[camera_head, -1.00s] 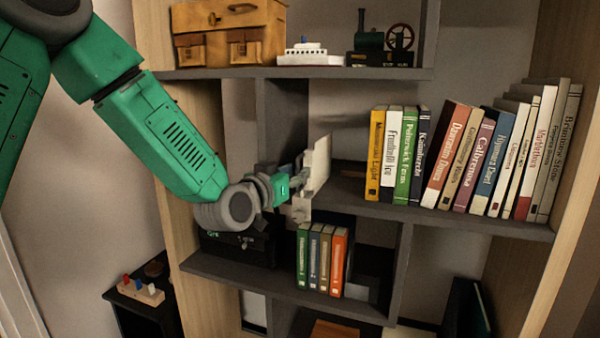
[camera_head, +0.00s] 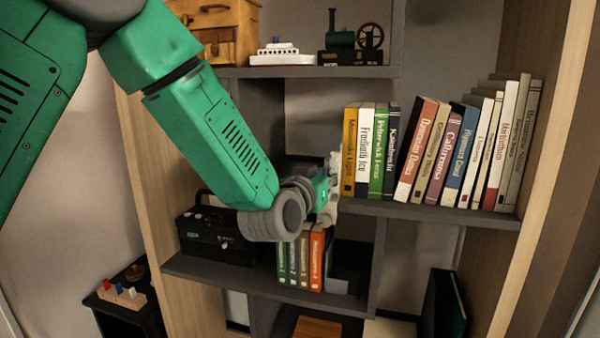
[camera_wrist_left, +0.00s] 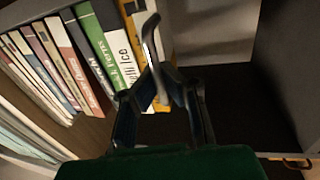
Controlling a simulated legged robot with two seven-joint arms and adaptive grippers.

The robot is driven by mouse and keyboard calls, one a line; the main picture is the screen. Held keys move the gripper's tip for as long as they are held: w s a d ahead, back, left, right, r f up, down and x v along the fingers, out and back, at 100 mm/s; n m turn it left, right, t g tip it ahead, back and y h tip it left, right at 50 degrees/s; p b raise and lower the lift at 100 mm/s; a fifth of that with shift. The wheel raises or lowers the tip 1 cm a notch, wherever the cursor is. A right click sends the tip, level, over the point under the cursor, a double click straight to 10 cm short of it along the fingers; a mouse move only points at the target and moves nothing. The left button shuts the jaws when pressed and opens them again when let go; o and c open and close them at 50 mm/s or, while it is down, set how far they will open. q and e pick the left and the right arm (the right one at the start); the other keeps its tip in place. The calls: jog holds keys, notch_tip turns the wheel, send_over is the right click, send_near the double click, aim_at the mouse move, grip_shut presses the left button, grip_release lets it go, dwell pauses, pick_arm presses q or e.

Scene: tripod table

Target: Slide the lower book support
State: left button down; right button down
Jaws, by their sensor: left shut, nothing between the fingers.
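My left gripper (camera_head: 330,190) reaches in front of the middle shelf, left of the yellow book (camera_head: 350,150). Its fingers are shut with nothing between them. In the left wrist view the gripper (camera_wrist_left: 160,80) shows close to the yellow book (camera_wrist_left: 131,8). A pale upright piece shows at the fingertips in the head view; I cannot tell whether it is a support or part of the gripper. On the lower shelf, a grey piece that looks like the lower book support (camera_head: 337,286) lies right of the orange book (camera_head: 317,258). My arm partly hides the lower books' tops. My right gripper is not in view.
A long row of books fills the right of the middle shelf (camera_head: 430,210). A black radio (camera_head: 215,238) stands left on the lower shelf (camera_head: 240,279). A vertical divider (camera_head: 378,255) bounds the lower compartment on the right. A steam engine model (camera_head: 350,45) stands above.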

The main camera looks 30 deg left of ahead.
pick_arm(q)
jog(key=shift+d+f, duration=0.2)
jog(key=shift+d, duration=0.05)
jog(key=c, duration=2.3)
grip_release()
jog(key=shift+s+a+f, duration=0.1)
jog(key=shift+a, duration=0.4)
jog(key=o, duration=0.6)
jog(key=shift+a, duration=0.15)
jog(key=shift+d+r, duration=0.2)
jog(key=shift+d, duration=0.1)
jog(key=shift+s+d+f, duration=0.1)
jog(key=shift+s, duration=2.9)
jog(key=shift+s+d+f, duration=0.1)
jog(key=shift+s, duration=2.85)
